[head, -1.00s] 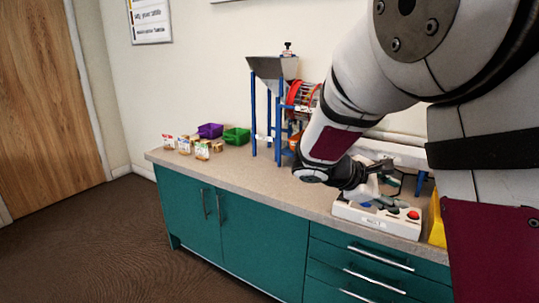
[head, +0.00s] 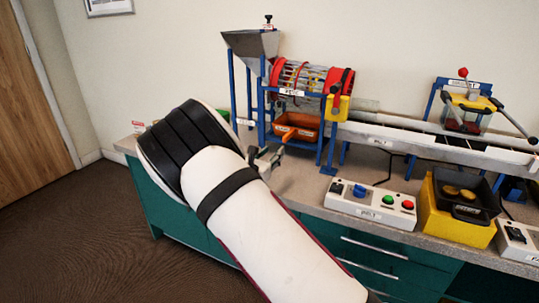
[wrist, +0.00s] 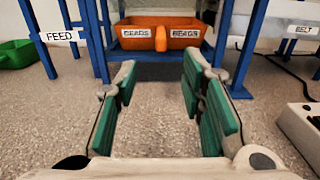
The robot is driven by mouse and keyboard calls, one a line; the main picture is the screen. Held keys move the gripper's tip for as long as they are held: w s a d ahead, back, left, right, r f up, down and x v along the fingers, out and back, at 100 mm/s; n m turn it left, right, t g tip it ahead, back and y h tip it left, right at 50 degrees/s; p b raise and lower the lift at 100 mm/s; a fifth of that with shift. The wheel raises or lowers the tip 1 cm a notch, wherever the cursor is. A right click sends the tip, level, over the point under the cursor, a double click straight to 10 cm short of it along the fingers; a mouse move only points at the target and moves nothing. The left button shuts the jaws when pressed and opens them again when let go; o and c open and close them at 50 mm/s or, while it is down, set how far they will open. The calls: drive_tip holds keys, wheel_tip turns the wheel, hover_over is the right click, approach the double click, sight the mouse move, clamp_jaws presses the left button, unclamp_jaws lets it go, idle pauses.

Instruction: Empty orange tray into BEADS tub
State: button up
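The orange tray (head: 304,120) sits low under the drum, inside the blue frame. In the wrist view the orange tray (wrist: 134,45) shows two BEADS labels and a handle (wrist: 160,40) pointing at me. Its contents cannot be made out. My gripper (wrist: 159,72) is open and empty, low over the counter, its green-padded fingers on either side of the handle's line but short of it. In the head view my gripper (head: 268,158) is partly hidden by my arm. No tub labelled BEADS can be read; a green tub (wrist: 15,56) shows at the left edge of the wrist view.
Blue posts (wrist: 98,50) flank the tray, with a FEED label (wrist: 60,36) at the left. A control box (head: 370,199) with buttons and a yellow bin (head: 455,225) holding a black tray stand to the right. The counter before the tray is clear.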

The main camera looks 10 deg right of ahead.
sight(287, 135)
drive_tip(key=shift+b+x, duration=2.45)
drive_tip(key=shift+x, duration=4.1)
clamp_jaws()
drive_tip(key=shift+r+p, duration=0.35)
drive_tip(key=shift+r, duration=0.25)
drive_tip(key=p+v, duration=0.9)
drive_tip(key=v, duration=1.2)
drive_tip(key=shift+r, duration=0.1)
